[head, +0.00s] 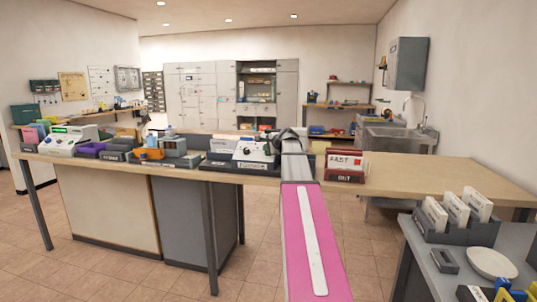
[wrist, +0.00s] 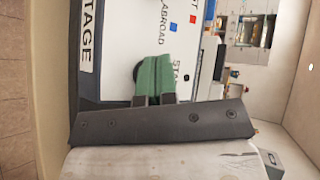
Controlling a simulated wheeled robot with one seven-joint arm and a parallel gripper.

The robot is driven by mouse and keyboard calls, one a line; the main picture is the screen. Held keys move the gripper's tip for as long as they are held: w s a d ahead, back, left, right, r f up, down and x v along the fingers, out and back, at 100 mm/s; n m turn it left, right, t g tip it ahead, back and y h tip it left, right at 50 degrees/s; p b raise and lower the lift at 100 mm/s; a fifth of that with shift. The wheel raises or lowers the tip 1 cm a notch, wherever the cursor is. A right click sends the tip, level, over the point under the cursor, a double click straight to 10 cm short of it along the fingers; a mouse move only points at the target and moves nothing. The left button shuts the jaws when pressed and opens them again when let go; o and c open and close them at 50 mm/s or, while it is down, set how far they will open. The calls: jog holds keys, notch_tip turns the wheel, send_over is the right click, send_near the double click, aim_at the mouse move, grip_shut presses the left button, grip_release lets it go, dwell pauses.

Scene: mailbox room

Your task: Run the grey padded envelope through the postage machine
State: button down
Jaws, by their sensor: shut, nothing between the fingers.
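The postage machine (head: 255,152) stands on the long counter in the head view, white-fronted on a dark base. It also fills much of the wrist view (wrist: 118,25), turned sideways, with part of a "POSTAGE" label and the word "ABROAD" on its face. My gripper (head: 290,134) is at the machine's right side in the head view, partly hidden by my arm. In the wrist view its green fingertips (wrist: 154,62) are together and empty, in front of the machine's face beside a dark round part. I cannot tell whether they touch it. I cannot pick out the grey padded envelope.
A red "OUT" tray (head: 345,166) stands right of my arm on the counter (head: 430,168). Several devices and trays, including a white machine (head: 68,140), crowd the counter's left. The counter's right end is clear. A grey side table (head: 410,225) holds a card rack (head: 458,230).

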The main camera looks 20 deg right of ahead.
dwell(0.3)
jog(key=shift+w+d+f, duration=0.1)
jog(key=shift+w+f, duration=0.1)
jog(key=shift+f, duration=0.15)
